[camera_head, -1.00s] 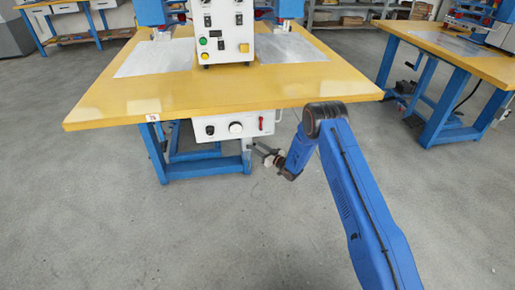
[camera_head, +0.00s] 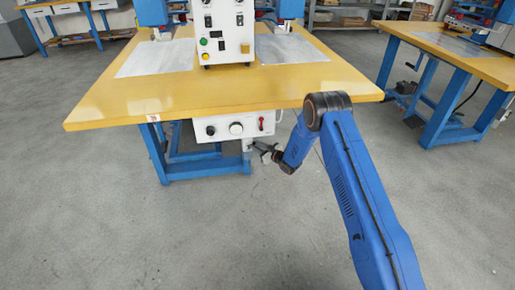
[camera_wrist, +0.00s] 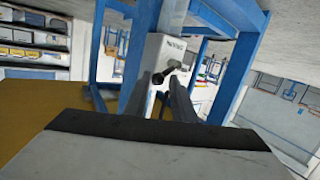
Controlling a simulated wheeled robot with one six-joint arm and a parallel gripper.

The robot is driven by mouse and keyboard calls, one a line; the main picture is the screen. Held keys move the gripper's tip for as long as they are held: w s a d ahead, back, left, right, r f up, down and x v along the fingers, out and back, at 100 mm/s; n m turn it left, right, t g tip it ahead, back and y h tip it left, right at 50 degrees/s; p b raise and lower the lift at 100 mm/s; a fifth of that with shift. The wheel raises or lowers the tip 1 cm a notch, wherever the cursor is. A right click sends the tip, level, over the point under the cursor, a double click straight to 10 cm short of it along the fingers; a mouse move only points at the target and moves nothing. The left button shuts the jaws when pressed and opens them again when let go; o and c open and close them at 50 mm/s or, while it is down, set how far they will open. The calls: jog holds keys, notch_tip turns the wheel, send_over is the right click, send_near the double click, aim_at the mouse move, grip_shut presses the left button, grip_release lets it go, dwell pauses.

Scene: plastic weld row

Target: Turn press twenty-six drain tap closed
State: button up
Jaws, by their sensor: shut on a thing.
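The press table (camera_head: 225,100) has a yellow top on blue legs, with a small number tag on its front edge that is too small to read. In the wrist view, a white box (camera_wrist: 178,50) with a small label carries a dark tap handle (camera_wrist: 181,68). My gripper (camera_wrist: 166,80) is at the handle, its two dark fingers close together and shut on it. In the head view, my gripper (camera_head: 262,151) is small, below the table's front edge near the right front leg. The tap itself is hard to make out there.
A white control panel (camera_head: 234,127) with knobs and a red switch hangs under the tabletop, just above my gripper. Blue table legs (camera_head: 205,167) stand to the left. Another yellow table (camera_head: 460,60) stands at right. The floor in front is clear.

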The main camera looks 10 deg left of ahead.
jog(key=shift+a+r+n+h, duration=0.15)
jog(key=shift+r+n+h, duration=0.15)
jog(key=shift+n, duration=0.1)
jog(key=o, duration=1)
jog(key=v, duration=1.7)
jog(key=shift+s+r, duration=0.1)
jog(key=shift+s, duration=0.05)
